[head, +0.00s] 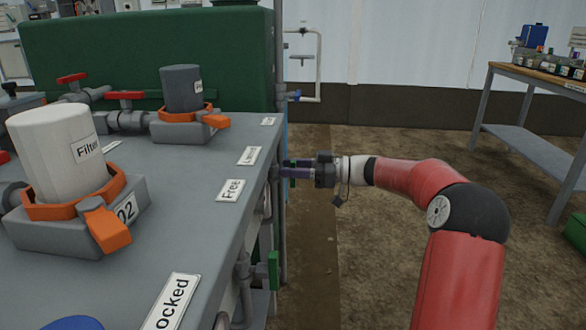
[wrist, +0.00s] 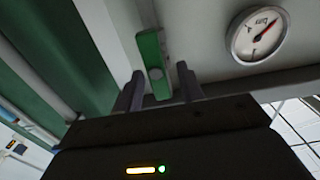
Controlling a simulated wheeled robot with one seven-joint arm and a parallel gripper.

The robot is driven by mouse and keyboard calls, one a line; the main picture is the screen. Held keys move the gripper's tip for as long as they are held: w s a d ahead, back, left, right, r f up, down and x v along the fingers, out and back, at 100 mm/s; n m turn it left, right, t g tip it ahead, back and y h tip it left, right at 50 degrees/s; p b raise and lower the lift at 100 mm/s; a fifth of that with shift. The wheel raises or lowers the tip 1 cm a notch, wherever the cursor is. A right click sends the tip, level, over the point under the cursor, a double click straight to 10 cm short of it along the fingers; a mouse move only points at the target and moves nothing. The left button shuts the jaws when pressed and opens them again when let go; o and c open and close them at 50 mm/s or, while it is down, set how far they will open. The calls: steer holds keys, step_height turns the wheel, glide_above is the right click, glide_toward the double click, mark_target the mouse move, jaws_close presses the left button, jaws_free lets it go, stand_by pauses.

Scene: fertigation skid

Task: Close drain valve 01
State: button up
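My gripper (head: 288,169) reaches in from the right, against the side of the grey skid, just below its top edge. In the wrist view its two dark fingers (wrist: 160,82) stand apart. A green valve handle (wrist: 150,55) shows there, its lower end between the fingers, with a gap visible on the right side. I cannot tell whether the left finger touches it. A second green handle (head: 274,270) hangs upright on the pipework at the near side of the skid. No tag reading drain valve 01 is legible.
A round gauge (wrist: 257,35) sits right of the handle. The skid top (head: 215,235) carries a white filter (head: 60,155), a grey filter (head: 181,90), orange clamps and red-handled valves. A workbench (head: 530,75) stands at the right. The floor between is clear.

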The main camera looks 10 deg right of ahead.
jaws_close()
